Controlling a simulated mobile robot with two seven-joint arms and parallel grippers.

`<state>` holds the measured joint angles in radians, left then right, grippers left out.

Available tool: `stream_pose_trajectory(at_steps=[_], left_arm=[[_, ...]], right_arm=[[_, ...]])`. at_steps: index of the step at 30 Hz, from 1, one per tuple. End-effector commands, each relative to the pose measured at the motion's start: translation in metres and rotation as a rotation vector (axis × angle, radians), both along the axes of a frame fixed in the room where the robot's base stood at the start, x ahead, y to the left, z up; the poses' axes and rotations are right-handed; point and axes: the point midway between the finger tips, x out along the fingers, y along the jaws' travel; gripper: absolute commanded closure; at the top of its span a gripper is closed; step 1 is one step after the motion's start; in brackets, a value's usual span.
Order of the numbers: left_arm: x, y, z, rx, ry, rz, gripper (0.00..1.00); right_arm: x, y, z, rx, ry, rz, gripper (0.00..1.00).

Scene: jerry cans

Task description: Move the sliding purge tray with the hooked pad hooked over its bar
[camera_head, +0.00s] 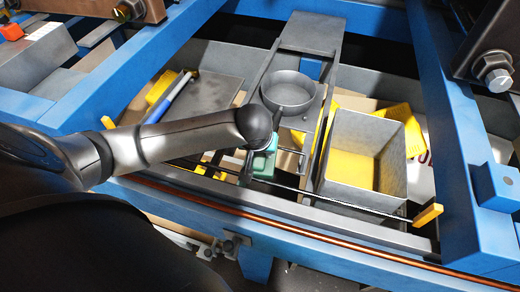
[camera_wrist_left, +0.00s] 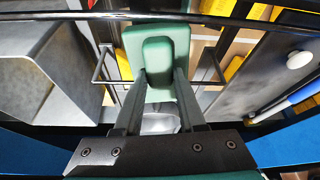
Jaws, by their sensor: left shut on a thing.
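The sliding purge tray (camera_head: 312,35) is a long grey slide with a round pan (camera_head: 290,92) on it, in the middle of the head view. A thin wire bar (camera_head: 289,150) shows at its near end. The wire bar also shows on both sides of the pad in the left wrist view (camera_wrist_left: 98,66). My left gripper (camera_wrist_left: 157,102) is shut on the green hooked pad (camera_wrist_left: 156,42). The pad also shows in the head view (camera_head: 263,164), at the bar. The pad hides the bar's middle, so I cannot tell whether its hook is over it. My right gripper is out of view.
A grey open bin (camera_head: 340,185) with a yellow floor stands right of the tray. A dark flat box (camera_head: 210,100) with a blue-and-white tool (camera_head: 176,95) lies left. A thin dark rod (camera_head: 345,202) crosses in front, ending at a yellow block (camera_head: 427,214). Blue frame beams (camera_head: 160,60) surround this.

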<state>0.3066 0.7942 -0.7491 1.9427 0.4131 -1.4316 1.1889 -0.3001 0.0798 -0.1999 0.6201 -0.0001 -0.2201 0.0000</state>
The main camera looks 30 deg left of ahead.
Motion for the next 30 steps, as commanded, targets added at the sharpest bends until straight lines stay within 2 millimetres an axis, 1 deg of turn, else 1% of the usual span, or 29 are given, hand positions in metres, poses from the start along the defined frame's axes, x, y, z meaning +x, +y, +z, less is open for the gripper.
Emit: stream_pose_trajectory(at_steps=[1, 5, 30], left_arm=[[-0.007, -0.001, -0.008, -0.001, 0.026, -0.001, 1.0], [-0.005, 0.0, -0.008, -0.001, 0.025, 0.0, 1.0], [0.055, 0.014, -0.006, 0.0, 0.017, 0.004, 1.0]], right_arm=[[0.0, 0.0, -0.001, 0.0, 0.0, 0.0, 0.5], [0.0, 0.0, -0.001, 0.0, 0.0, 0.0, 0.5], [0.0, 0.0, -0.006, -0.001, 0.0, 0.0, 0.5]])
